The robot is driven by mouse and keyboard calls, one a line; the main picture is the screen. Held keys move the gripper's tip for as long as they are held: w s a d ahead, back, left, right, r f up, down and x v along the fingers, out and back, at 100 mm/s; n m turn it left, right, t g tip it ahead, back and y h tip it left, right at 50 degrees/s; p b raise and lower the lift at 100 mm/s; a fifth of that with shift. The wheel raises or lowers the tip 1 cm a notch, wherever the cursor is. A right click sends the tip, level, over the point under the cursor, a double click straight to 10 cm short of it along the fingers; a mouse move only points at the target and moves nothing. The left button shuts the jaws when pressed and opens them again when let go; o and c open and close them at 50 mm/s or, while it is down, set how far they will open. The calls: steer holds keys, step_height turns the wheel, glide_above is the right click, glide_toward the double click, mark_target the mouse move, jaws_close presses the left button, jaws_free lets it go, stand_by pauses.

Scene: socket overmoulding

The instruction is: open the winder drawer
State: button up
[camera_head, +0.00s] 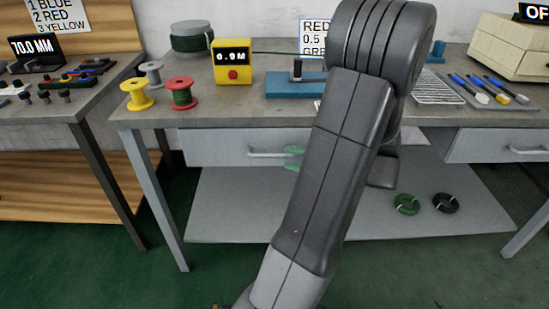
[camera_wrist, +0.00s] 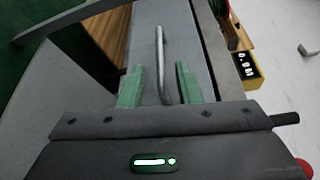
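The left grey drawer (camera_head: 222,147) is shut under the tabletop, below the yellow box with the 0.9M display. Its metal bar handle (camera_head: 262,154) shows left of my gripper's green fingers (camera_head: 293,158). In the wrist view the drawer front (camera_wrist: 186,30) lies ahead, and the handle (camera_wrist: 160,55) runs between the two green fingers of my gripper (camera_wrist: 159,86). The fingers are open, one on each side of the bar, with a visible gap to it. In the head view my arm hides part of the drawer's right side.
The yellow display box (camera_head: 233,62), spools (camera_head: 182,92) and a blue block (camera_head: 296,84) stand on the workbench (camera_head: 225,109). A second drawer (camera_head: 495,146) is at the right. A lower shelf (camera_head: 235,205) holds green and black coils (camera_head: 407,204).

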mark_target(275, 155)
steer(key=b+x, duration=0.1)
steer(key=x, duration=0.5)
steer(key=shift+d, duration=0.1)
jaws_close()
